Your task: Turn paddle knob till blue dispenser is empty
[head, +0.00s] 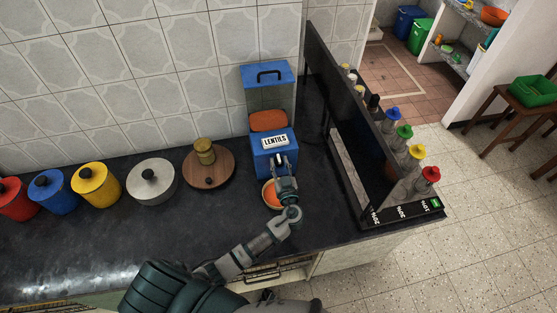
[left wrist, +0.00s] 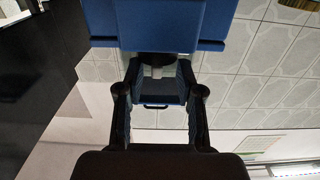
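The blue dispenser (head: 284,138), labelled LENTILS, stands on the dark counter against the tiled wall. Orange lentils (head: 268,121) show in the lower part of its clear hopper, below the blue lid. An orange bowl (head: 268,192) sits under its front, partly hidden by my left gripper (head: 283,164). That gripper is at the dispenser's front, over the paddle knob, which it mostly hides. In the left wrist view, its fingers (left wrist: 158,76) stand apart on either side of the dark knob (left wrist: 157,58), under the blue dispenser body (left wrist: 157,25). I cannot tell whether they press on it.
A black upright panel (head: 345,110) stands close on the right, with several coloured-top bottles behind it. A round wooden board (head: 222,172) with a brass-coloured jar and several lidded canisters (head: 152,182) stand to the left. The counter's front left is clear.

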